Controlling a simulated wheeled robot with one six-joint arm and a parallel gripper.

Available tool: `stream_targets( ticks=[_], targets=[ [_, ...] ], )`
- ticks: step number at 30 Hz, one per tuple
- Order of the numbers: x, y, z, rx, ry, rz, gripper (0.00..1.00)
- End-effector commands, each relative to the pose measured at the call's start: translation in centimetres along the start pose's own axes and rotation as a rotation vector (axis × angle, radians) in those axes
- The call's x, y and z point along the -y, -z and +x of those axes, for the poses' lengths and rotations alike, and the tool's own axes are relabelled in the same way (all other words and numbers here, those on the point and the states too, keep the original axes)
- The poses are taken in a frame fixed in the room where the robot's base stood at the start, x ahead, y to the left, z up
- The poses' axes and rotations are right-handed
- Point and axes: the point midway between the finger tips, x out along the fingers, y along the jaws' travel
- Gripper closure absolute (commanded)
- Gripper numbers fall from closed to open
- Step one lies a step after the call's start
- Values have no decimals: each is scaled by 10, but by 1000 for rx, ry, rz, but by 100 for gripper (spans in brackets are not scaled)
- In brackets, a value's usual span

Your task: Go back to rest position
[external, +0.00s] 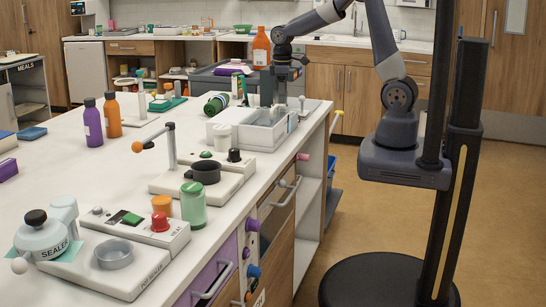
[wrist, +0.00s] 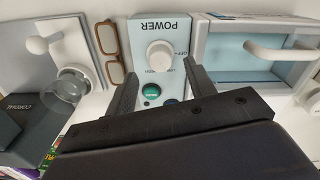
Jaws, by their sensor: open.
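In the external view my gripper (external: 281,98) points down at the far right part of the white counter (external: 130,190), above or beside a pale box-shaped unit (external: 262,135). My arm reaches to it from the column on the right. In the wrist view my gripper (wrist: 162,75) has its two dark fingers apart with nothing held between them. Behind the fingers is a pale blue panel marked POWER (wrist: 149,28), with a white knob (wrist: 160,54) and a green button (wrist: 151,91). I cannot tell how far the fingertips are from the panel.
In the wrist view, brown glasses (wrist: 107,38) and a clear rounded vessel (wrist: 68,85) are left, and a handled white unit (wrist: 225,45) is right. In the external view, bottles (external: 93,122), a sealer (external: 42,238) and a green jar (external: 193,205) stand on the counter.

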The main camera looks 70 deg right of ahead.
Motion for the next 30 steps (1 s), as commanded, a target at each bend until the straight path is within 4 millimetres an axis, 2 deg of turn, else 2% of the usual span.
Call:
stream_targets(
  ticks=[6, 12, 24, 30],
  targets=[
    [0, 1, -40, -3, -1, 2, 48],
    [0, 0, -61, -1, 0, 2, 48],
    [0, 0, -66, 1, 0, 3, 48],
    [0, 0, -66, 1, 0, 3, 31]
  ],
)
